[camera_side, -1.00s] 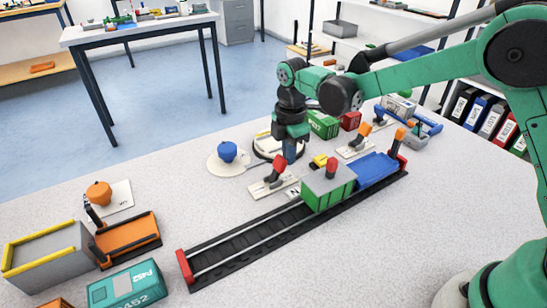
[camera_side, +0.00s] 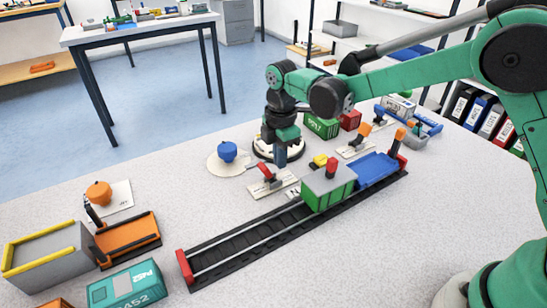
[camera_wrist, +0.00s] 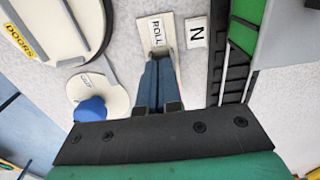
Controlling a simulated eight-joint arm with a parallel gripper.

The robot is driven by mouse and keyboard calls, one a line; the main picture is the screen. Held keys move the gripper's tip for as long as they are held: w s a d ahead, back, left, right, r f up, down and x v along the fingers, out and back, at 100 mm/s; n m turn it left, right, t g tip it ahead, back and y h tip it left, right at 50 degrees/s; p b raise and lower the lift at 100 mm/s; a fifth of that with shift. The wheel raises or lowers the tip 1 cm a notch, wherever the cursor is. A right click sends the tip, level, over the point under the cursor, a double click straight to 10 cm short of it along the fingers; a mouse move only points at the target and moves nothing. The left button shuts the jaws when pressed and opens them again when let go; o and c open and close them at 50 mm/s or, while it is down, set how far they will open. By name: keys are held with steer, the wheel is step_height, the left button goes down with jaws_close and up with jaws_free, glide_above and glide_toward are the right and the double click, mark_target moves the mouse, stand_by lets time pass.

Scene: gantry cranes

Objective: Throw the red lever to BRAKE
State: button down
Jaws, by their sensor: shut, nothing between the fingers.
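The red lever (camera_side: 265,170) stands on a pale base plate (camera_side: 289,180) behind the track in the side view. It leans to the left, with its red handle at the upper left. My gripper (camera_side: 281,162) is shut and empty, pointing down just right of the lever's handle; I cannot tell whether they touch. In the wrist view my shut fingers (camera_wrist: 158,62) reach over the plate, whose ROLL label (camera_wrist: 156,32) shows beyond them. The lever is hidden in that view, and no BRAKE label is readable.
A green wagon (camera_side: 329,188) with a red knob stands on the track (camera_side: 250,235), close to the lever. A blue knob (camera_side: 227,152) is to the left and a round dial (camera_side: 262,149) behind. An orange-handled lever (camera_side: 362,132) is at the right.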

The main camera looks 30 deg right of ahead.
steer(key=shift+d, duration=0.3)
step_height(320, 180, up, 7)
stand_by(0.5)
steer(key=s+d+r+m+t, duration=0.1)
steer(key=s+d+m+t, duration=0.2)
steer(key=s+m, duration=0.4)
steer(key=s+d+r+m+t, duration=0.1)
steer(key=s+d+m+t, duration=0.3)
steer(key=s+m, duration=0.3)
steer(key=shift+s+d+r+m, duration=0.15)
steer(key=shift+d+m, duration=0.25)
steer(key=shift+m, duration=1.6)
